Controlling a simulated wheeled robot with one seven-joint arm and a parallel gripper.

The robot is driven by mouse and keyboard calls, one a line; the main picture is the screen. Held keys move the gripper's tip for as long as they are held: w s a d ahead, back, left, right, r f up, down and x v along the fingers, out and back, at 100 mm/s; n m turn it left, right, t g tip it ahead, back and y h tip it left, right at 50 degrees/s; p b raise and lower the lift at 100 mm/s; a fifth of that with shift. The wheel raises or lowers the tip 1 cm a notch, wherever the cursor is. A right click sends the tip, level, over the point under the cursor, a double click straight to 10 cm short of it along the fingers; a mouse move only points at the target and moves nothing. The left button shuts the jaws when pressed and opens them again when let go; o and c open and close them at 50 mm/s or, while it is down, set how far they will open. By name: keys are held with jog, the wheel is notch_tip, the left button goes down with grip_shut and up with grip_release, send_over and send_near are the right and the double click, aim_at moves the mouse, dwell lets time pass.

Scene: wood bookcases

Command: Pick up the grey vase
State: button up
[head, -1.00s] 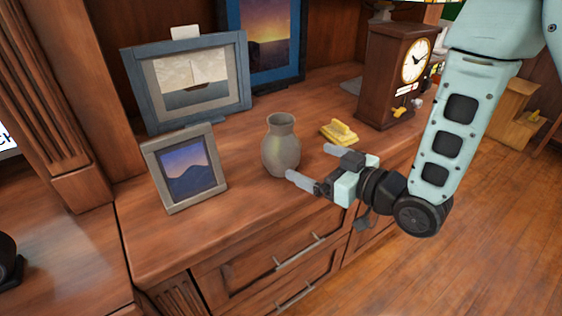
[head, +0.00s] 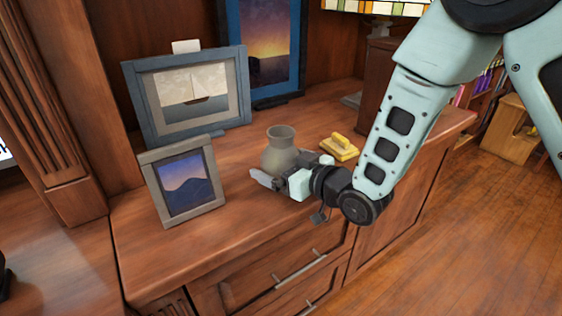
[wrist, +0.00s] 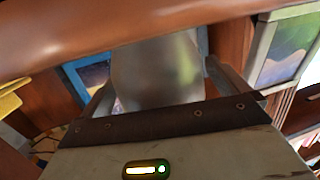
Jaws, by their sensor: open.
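The grey vase (head: 279,148) stands upright on the wooden cabinet top, its lower part partly hidden by my gripper in the head view. My gripper (head: 268,176) reaches in from the right, open, at the vase's lower body. In the wrist view the vase (wrist: 158,75) fills the space between the two fingers of my gripper (wrist: 160,85), one on each side. I cannot tell whether either finger touches it.
A small grey-framed mountain picture (head: 185,186) stands left of the vase, and a blue-framed sailboat picture (head: 189,97) behind it. A yellow brush-like object (head: 339,147) lies to the right. The cabinet top (head: 160,255) is bare at the front left.

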jog(key=c, duration=1.2)
jog(key=shift+r, duration=0.1)
